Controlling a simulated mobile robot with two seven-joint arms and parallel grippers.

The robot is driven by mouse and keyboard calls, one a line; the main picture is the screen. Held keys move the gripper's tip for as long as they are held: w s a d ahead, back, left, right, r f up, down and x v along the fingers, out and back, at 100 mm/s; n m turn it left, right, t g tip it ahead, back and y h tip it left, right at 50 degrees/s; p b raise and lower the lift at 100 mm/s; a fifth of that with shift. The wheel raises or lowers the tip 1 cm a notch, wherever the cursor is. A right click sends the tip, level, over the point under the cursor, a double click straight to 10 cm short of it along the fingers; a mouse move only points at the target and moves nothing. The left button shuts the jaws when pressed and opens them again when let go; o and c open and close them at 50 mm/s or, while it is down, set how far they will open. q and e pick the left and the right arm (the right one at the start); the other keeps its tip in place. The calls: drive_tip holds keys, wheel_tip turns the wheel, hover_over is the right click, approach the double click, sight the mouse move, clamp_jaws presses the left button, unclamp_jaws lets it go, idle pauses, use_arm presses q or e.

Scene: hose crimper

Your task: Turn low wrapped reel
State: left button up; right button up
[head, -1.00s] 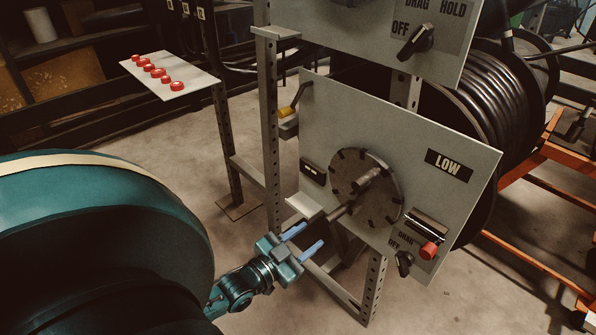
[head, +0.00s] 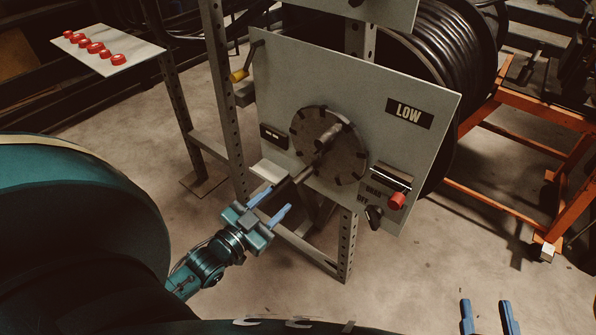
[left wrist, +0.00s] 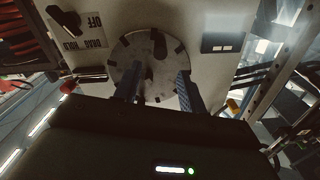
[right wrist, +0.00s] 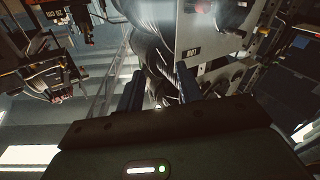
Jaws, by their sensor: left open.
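A dark round disc (head: 322,150) with notches around its rim sits on the grey panel marked LOW (head: 408,112). A dark handle (head: 326,138) stands out from its face. The reel wrapped with black hose (head: 440,45) is behind the panel, partly hidden by it. My left gripper (head: 278,197) is open with blue fingers, in front of the panel at the disc's lower left, pointing at it. In the left wrist view the disc (left wrist: 148,62) lies beyond and between the parted fingers. No grip on the handle shows. My right gripper (head: 485,304) is open and empty at the bottom right, away from the panel.
An orange frame (head: 530,115) stands at right. The floor between is clear.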

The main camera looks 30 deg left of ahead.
sight(311, 169)
use_arm(q)
drive_tip(key=w+b, duration=0.1)
drive_tip(key=w, duration=0.2)
drive_tip(key=w+b, duration=0.1)
drive_tip(key=w, duration=0.3)
drive_tip(key=w+d+b, duration=0.1)
drive_tip(key=w, duration=0.3)
drive_tip(key=shift+w, duration=0.25)
clamp_jaws()
